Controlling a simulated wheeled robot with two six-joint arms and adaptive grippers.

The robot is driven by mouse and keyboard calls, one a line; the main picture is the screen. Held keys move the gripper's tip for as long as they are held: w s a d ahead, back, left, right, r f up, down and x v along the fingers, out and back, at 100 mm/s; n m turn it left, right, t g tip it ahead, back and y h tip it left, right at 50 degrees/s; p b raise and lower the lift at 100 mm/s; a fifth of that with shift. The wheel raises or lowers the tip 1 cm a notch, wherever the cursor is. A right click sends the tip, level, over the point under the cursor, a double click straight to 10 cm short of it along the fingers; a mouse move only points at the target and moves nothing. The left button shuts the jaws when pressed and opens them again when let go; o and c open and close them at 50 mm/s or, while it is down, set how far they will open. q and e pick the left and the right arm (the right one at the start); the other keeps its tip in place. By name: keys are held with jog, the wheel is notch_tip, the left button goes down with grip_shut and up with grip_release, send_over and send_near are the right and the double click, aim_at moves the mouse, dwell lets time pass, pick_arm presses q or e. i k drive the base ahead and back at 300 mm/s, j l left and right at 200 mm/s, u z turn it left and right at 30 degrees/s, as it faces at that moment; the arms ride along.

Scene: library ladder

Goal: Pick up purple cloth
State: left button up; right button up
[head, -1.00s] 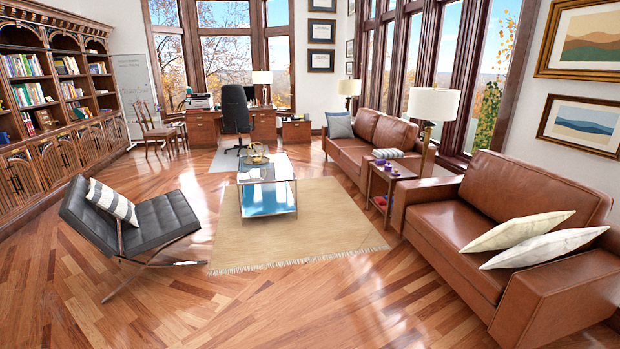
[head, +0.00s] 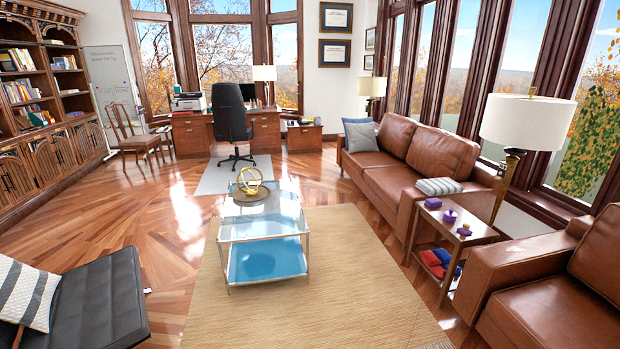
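Several small purple items rest on top of the wooden side table (head: 482,236) at the right in the head view. The flat one (head: 432,203) at the back left of the tabletop looks like a folded purple cloth, but it is too small to be sure. A rounded purple item (head: 450,215) sits in the middle, and another small purple item (head: 464,230) lies nearer the front. Neither of my grippers shows in the head view.
A glass coffee table (head: 262,224) stands on the beige rug (head: 350,270). Brown leather sofas (head: 385,165) (head: 545,310) flank the side table. Red and blue items (head: 436,262) lie on its lower shelf. A black chair (head: 100,300) is at front left. The rug between is clear.

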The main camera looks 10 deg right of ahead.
aim_at(433, 203)
jog(key=i+l+z, duration=0.4)
jog(key=i, duration=0.5)
jog(key=i+z, duration=0.4)
jog(key=i, duration=0.45)
jog(key=i+j+z, duration=0.4)
jog(key=i, duration=0.5)
